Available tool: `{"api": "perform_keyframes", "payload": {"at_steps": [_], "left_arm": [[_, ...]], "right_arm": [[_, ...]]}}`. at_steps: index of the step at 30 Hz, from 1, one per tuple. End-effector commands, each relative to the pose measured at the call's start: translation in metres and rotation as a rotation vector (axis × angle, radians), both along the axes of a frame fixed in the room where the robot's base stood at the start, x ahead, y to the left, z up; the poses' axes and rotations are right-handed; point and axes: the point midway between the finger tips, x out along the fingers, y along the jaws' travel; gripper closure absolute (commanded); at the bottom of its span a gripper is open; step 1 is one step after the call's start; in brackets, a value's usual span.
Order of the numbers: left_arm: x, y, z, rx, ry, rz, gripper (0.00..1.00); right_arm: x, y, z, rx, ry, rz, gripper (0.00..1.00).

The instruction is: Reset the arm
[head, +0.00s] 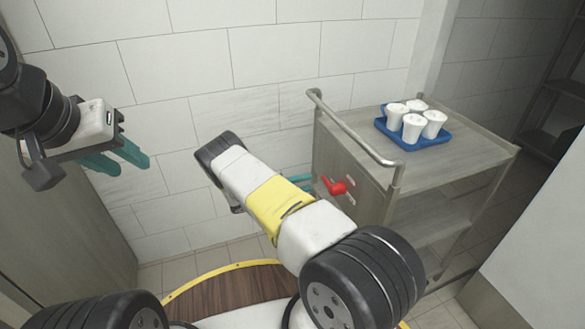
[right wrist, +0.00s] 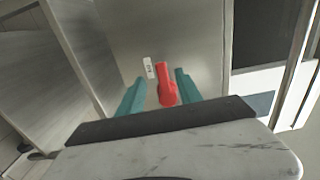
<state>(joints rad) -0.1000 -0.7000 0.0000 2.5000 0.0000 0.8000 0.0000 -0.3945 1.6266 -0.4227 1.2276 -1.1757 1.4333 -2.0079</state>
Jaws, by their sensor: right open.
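My right gripper (right wrist: 160,82) is open. In the right wrist view its two teal fingers stand on either side of a red lever (right wrist: 166,85), with a gap to each finger; I cannot tell how far in depth the lever is from them. In the head view the red lever (head: 336,187) is on the side panel of a metal cart (head: 345,165). A teal finger of my right gripper (head: 300,179) shows just left of it, partly hidden behind my right arm. My left gripper (head: 128,158) hangs at the upper left, holding nothing visible; its finger gap is unclear.
A blue tray (head: 411,145) with several white cups (head: 412,126) stands on the cart's top. The cart's rail (head: 352,130) runs along its near edge. A tiled wall (head: 190,60) is behind.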

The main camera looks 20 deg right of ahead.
Motion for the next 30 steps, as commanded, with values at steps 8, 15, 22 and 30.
{"api": "perform_keyframes", "payload": {"at_steps": [8, 15, 22, 30], "left_arm": [[0.0, 0.0, 0.0, 0.0, 0.0, 0.0, 0.64], [0.0, 0.0, 0.0, 0.0, 0.0, 0.0, 0.64], [0.0, 0.0, 0.0, 0.0, 0.0, 0.0, 0.64], [0.0, 0.0, 0.0, 0.0, 0.0, 0.0, 0.64]], "right_arm": [[0.0, -0.003, 0.011, 0.03, -0.044, -0.027, 0.58], [-0.014, -0.013, 0.076, 0.247, -0.378, -0.243, 0.58], [-0.044, -0.008, 0.145, 0.468, -0.78, -0.526, 0.58], [-0.089, 0.013, 0.223, 0.672, -1.227, -0.893, 0.58]]}}
